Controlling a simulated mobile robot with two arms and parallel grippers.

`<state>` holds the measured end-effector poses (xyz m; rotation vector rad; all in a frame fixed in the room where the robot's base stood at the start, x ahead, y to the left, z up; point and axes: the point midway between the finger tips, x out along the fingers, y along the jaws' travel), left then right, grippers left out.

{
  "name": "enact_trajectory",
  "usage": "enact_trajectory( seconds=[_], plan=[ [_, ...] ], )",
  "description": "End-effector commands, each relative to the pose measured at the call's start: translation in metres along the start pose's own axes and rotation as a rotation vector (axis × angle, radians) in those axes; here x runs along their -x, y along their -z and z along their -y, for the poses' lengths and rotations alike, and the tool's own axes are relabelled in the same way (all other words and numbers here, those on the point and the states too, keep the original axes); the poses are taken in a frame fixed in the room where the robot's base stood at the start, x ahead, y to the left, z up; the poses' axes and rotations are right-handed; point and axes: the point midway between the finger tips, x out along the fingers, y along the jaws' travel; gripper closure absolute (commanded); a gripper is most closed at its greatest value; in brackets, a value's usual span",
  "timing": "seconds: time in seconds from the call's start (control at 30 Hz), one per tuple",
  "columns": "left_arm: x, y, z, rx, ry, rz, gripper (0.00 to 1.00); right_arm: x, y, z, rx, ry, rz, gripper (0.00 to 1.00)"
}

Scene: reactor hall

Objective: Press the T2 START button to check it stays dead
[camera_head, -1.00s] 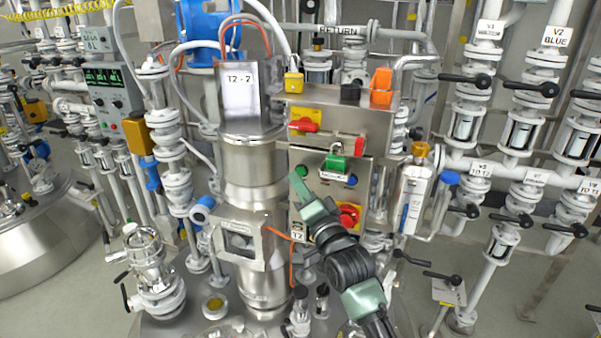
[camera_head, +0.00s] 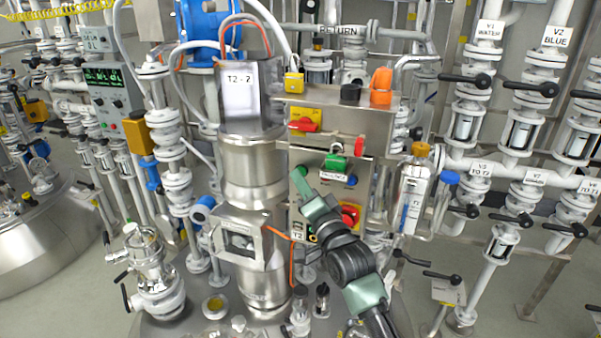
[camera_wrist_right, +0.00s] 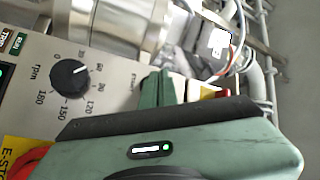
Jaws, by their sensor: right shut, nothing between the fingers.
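The T2 control panel (camera_head: 330,195) stands right of the steel column labelled T2-2. A green button (camera_head: 303,170) shows on its upper left, partly hidden by my fingertips; I take it for T2 START. My right gripper (camera_head: 296,172) is shut and empty, its tips at or just in front of this button. I cannot tell whether they touch it. In the right wrist view the shut fingers (camera_wrist_right: 157,88) point at the panel beside lettering that seems to read START; the button is hidden there. My left gripper is not in view.
The wrist view shows an rpm knob (camera_wrist_right: 70,76). A red-yellow switch (camera_head: 305,121) is above. Orange cable hangs left of the panel.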

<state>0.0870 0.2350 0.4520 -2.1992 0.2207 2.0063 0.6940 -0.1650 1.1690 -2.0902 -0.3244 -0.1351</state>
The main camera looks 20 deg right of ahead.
Motion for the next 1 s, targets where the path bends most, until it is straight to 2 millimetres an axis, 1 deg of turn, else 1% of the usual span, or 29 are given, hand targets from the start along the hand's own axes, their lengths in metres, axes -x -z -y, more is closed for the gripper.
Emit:
enact_trajectory(
  seconds=[0.73,1.0],
  plan=[
    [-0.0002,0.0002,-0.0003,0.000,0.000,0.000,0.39,-0.0039,0.0034,-0.0023,0.000,0.001,-0.001,1.00],
    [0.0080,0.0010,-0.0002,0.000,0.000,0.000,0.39,0.0029,-0.0016,0.0035,-0.001,-0.001,0.000,1.00]
  ],
)
